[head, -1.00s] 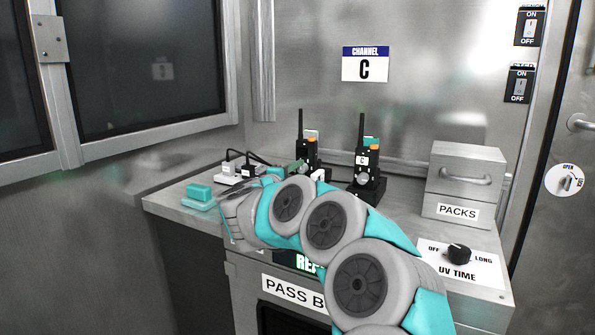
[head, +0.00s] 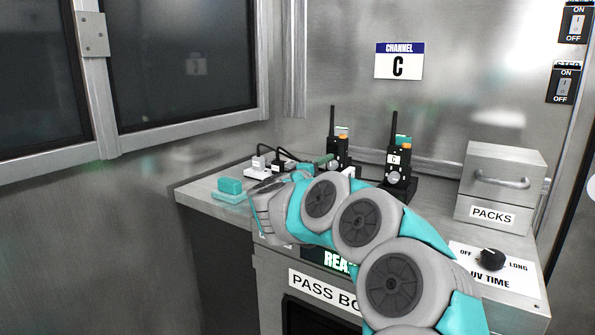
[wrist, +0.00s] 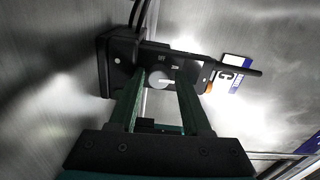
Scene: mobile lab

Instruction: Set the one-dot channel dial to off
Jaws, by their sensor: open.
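Two black radios stand upright in chargers on the counter: a left radio (head: 338,150) and a right radio (head: 399,160) marked C. In the head view my gripper (head: 327,161) reaches the front of the left radio. In the wrist view a black radio (wrist: 125,62) appears sideways, with a small OFF mark and a round pale dial (wrist: 160,80). My gripper (wrist: 162,76) is open there, its two green fingers on either side of the dial. I cannot tell whether they touch it. No dots are readable, and the dial's pointer is too small to read.
A PACKS drawer box (head: 500,185) and a UV TIME dial (head: 491,259) stand on the right of the counter. A teal block (head: 230,187) and a white power strip (head: 268,163) are on the left. A CHANNEL C sign (head: 399,61) hangs behind.

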